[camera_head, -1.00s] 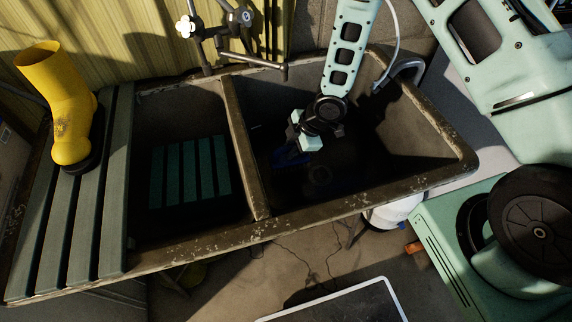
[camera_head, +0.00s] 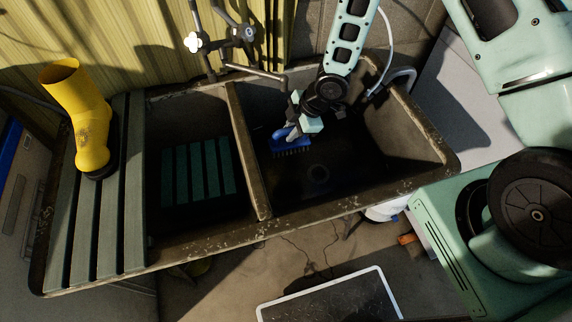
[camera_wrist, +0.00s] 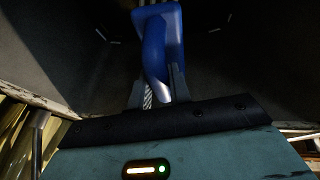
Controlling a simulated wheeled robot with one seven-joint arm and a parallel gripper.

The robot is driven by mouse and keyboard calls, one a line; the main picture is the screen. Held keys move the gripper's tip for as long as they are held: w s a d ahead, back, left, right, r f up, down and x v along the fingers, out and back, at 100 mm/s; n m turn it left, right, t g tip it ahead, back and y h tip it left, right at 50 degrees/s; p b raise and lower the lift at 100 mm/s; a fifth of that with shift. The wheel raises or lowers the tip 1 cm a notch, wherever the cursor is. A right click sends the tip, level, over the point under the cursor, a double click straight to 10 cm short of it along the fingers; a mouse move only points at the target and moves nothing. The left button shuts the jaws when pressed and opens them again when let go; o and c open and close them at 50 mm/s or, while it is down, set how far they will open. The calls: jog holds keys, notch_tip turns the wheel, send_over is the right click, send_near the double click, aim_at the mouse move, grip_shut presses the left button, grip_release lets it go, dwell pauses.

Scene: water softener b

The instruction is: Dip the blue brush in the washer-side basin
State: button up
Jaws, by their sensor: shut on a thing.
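The blue brush (camera_head: 291,141) is in the right basin (camera_head: 388,143) of a two-part sink, below the rim, with its bristles facing down. My gripper (camera_head: 294,132) is shut on its handle. In the wrist view the blue brush (camera_wrist: 158,40) sits between the two fingers of my gripper (camera_wrist: 158,92), its handle toward me.
A divider (camera_head: 247,150) separates the right basin from the left basin, which holds a green slatted rack (camera_head: 198,172). A yellow boot (camera_head: 88,118) stands on the slatted drainboard (camera_head: 105,225) at left. A faucet (camera_head: 262,72) reaches over the sink's back edge.

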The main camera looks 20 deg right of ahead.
notch_tip(320, 180, up, 14)
jog(key=p, duration=1.1)
jog(key=shift+r, duration=0.2)
dwell(1.3)
jog(key=s+d+f+m+t+h+b, duration=0.1)
jog(key=s+d+f+m+h+b, duration=0.1)
jog(key=d+m, duration=0.5)
jog(key=s+d+f+m+t+h+b, duration=0.1)
jog(key=d+f+m+h+b, duration=0.3)
jog(key=d+m, duration=0.4)
jog(key=s+f+m+b, duration=0.1)
jog(key=m+b, duration=0.1)
jog(key=m, duration=0.1)
jog(key=shift+s+d+f+m+h, duration=0.2)
jog(key=shift+d+m+h, duration=0.05)
jog(key=shift+m+h, duration=0.15)
